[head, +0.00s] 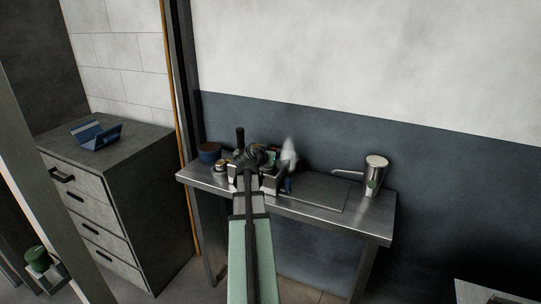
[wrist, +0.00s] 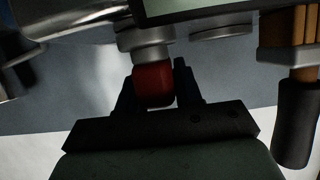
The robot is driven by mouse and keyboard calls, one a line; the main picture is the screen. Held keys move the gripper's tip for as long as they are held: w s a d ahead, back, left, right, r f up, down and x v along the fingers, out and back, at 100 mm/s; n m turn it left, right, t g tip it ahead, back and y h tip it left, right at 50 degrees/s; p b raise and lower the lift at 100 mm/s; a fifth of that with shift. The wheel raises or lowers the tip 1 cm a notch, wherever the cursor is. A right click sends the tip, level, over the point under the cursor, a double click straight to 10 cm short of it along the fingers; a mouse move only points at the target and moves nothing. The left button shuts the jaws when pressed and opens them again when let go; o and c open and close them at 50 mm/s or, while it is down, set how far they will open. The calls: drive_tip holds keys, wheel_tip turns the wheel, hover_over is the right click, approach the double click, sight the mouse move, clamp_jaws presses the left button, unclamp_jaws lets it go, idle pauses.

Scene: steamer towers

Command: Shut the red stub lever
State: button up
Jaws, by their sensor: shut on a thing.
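The red stub lever (wrist: 153,86) shows in the wrist view, below a metal collar (wrist: 146,40) on the machine. My gripper (wrist: 154,80) is shut on the red lever, with one dark finger on each side of it. In the head view my gripper (head: 252,157) is at the machine on the steel table, and my arm and hand hide the lever there. A white plume of steam (head: 289,150) rises just right of my gripper. The lever's exact angle is hard to tell.
A dark handle (wrist: 296,122) hangs close on the right in the wrist view. On the steel table (head: 368,217), a blue pot (head: 209,152) stands left and a metal canister (head: 376,172) right. The tabletop between machine and canister is mostly free.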

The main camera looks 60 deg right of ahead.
drive_tip(key=shift+f, duration=0.1)
idle(0.5)
drive_tip(key=o, duration=1)
drive_tip(key=shift+c, duration=0.2)
drive_tip(key=v, duration=1.4)
drive_tip(key=shift+w+d, duration=0.1)
drive_tip(key=shift+w, duration=0.05)
